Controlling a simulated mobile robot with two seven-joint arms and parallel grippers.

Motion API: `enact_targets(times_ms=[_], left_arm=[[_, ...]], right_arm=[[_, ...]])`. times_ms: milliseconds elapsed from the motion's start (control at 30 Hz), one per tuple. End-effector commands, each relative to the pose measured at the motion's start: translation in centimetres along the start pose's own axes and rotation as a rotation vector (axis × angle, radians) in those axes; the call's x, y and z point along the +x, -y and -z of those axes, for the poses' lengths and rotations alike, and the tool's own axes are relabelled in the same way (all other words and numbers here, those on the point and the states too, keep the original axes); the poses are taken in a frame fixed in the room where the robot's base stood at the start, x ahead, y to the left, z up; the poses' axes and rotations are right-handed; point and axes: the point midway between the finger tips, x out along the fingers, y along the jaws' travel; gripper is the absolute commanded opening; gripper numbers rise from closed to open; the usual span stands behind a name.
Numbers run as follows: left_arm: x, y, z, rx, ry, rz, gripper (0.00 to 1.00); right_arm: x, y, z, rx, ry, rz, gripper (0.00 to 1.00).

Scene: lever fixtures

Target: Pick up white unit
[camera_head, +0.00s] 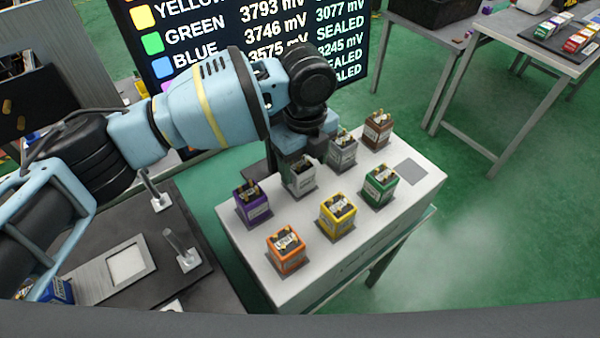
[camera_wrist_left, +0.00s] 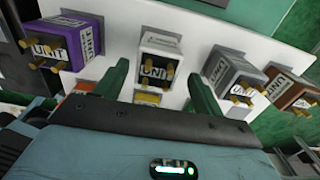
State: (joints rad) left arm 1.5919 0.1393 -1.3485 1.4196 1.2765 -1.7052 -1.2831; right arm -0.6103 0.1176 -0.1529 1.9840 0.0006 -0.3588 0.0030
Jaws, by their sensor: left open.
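The white unit (camera_head: 300,178) stands upright on the pale stand, in the back row between the purple and grey units. My left gripper (camera_head: 296,150) is just above and behind it in the head view and hides part of its top. In the left wrist view the white unit (camera_wrist_left: 160,52) shows ahead, between the two green fingers of the open left gripper (camera_wrist_left: 160,80). The fingers appear spread to either side of it; I cannot tell whether they touch it. My right gripper is not in view.
Purple (camera_head: 252,206), orange (camera_head: 287,251), yellow (camera_head: 338,215), green (camera_head: 380,186), grey (camera_head: 342,153) and brown (camera_head: 377,130) units stand around it on the stand (camera_head: 345,265). A grey square (camera_head: 411,171) at the right is empty. A display screen (camera_head: 340,25) stands behind.

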Motion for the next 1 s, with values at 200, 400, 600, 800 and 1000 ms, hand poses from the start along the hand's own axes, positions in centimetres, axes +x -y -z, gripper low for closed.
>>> enact_targets(times_ms=[200,400,600,800,1000], left_arm=[[3.0,-0.6,-0.8,-0.001,0.001,-0.002,0.69],[4.1,-0.5,-0.8,-0.001,0.003,0.0,0.69],[4.1,-0.5,-0.8,-0.001,0.002,0.0,0.68],[4.1,-0.5,-0.8,0.0,0.002,0.0,0.42],[4.0,-0.5,-0.8,0.0,0.002,0.001,0.17]], right_arm=[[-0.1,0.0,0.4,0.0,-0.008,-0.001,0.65],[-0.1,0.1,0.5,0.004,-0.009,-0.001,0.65],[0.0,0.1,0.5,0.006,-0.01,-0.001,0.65],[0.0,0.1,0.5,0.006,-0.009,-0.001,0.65],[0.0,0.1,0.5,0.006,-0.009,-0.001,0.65]])
